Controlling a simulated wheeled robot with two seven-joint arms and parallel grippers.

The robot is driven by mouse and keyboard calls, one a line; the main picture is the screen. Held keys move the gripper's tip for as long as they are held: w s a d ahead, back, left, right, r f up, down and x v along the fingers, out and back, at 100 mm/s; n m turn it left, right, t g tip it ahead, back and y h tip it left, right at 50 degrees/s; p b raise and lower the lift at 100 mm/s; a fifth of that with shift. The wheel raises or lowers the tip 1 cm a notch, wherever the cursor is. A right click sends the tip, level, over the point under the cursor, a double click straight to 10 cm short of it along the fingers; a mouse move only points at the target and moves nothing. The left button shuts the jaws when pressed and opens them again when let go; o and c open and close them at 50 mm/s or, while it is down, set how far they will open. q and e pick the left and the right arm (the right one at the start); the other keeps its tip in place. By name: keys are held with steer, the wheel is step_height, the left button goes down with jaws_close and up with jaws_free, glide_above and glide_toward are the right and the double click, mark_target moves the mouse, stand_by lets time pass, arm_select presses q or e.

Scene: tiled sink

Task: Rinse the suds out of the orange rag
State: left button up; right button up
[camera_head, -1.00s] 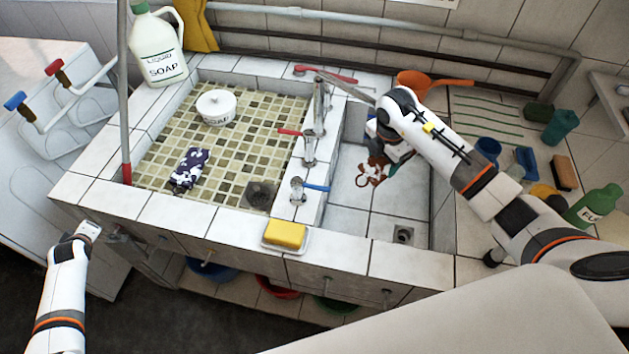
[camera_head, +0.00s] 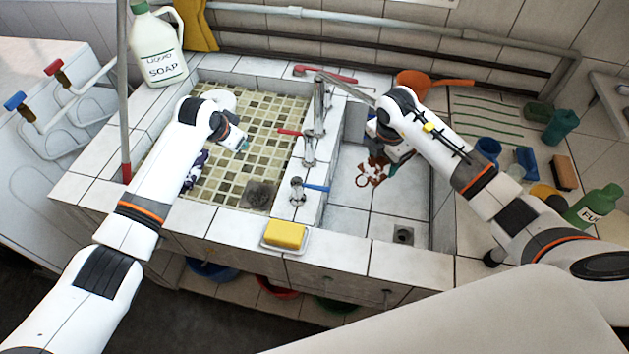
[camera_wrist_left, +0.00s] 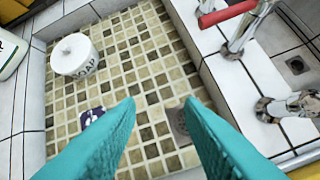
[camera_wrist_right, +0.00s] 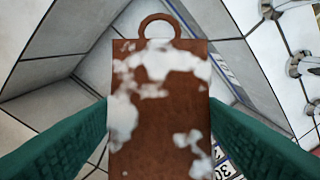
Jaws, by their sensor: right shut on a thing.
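The orange rag (camera_head: 375,172) looks red-brown with white suds patches and hangs inside the right-hand plain tiled basin (camera_head: 343,212). In the right wrist view the rag (camera_wrist_right: 160,110) fills the middle, with a loop at its top and suds on its face. My right gripper (camera_wrist_right: 160,125) is shut on it, one green finger at each side. My left gripper (camera_head: 241,146) is open and empty above the mosaic basin (camera_head: 226,178); its teal fingers (camera_wrist_left: 160,100) stand apart in the left wrist view. Taps with red (camera_head: 290,132) and blue (camera_head: 316,187) handles stand on the divider.
A white lidded pot (camera_wrist_left: 75,55) and a dark patterned cloth (camera_wrist_left: 92,116) lie in the mosaic basin. A yellow sponge (camera_head: 285,234) sits on the front ledge. A soap jug (camera_head: 158,50) stands back left; an orange dipper (camera_head: 415,80) lies behind the right basin.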

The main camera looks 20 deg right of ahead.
arm_select(q)
steer(key=s+d+r+m+g, duration=0.2)
steer(key=s+d+r+m, duration=0.2)
steer(key=s+d+m, duration=0.6)
steer(key=m+g+y, duration=0.2)
steer(key=m, duration=0.2)
glide_toward(315, 186)
steer(key=f, duration=0.5)
steer(key=w+f, duration=0.1)
steer(key=f, duration=0.2)
steer(key=shift+d, duration=0.35)
jaws_close()
